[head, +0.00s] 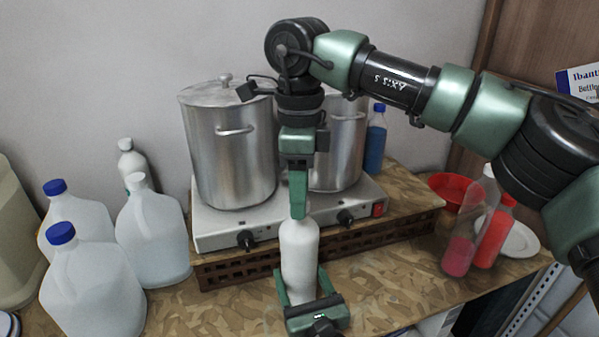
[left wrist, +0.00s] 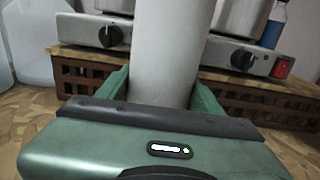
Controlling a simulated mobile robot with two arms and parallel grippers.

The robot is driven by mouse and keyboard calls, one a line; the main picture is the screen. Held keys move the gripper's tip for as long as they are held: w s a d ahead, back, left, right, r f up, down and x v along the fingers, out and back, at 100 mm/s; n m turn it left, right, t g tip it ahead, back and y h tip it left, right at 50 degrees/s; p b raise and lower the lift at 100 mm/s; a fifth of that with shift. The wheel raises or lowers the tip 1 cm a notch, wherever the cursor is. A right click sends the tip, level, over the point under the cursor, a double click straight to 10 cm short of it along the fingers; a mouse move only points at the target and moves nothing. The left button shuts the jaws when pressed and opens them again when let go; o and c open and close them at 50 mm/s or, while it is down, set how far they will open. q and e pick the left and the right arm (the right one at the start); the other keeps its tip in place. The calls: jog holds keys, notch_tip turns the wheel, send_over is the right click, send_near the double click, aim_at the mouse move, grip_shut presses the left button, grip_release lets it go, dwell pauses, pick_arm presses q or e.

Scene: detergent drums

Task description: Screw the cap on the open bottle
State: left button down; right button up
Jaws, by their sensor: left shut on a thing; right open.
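A plain white bottle (head: 299,258) stands upright on the patterned worktop in the middle of the head view. My left gripper (head: 302,282) is shut around its lower body, one finger on each side. The left wrist view shows the white bottle (left wrist: 168,50) close up between the fingers of my left gripper (left wrist: 160,95). My right gripper (head: 298,208) points down from above, its green fingers right over the bottle's top. It is open, though the fingers overlap from this angle. The bottle's mouth is hidden behind them, and I cannot make out a cap there.
Behind the bottle, two steel pots (head: 232,150) stand on a hot plate (head: 218,226) on a raised wooden shelf. Several milky jugs (head: 150,235) stand at left. A red bowl (head: 452,190) and pink-filled bottles (head: 460,252) stand at right. Worktop beside the bottle is clear.

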jog(key=shift+f, duration=0.35)
grip_shut()
jog(key=shift+o, duration=0.5)
grip_release()
jog(key=shift+r, duration=0.15)
notch_tip(320, 180, up, 12)
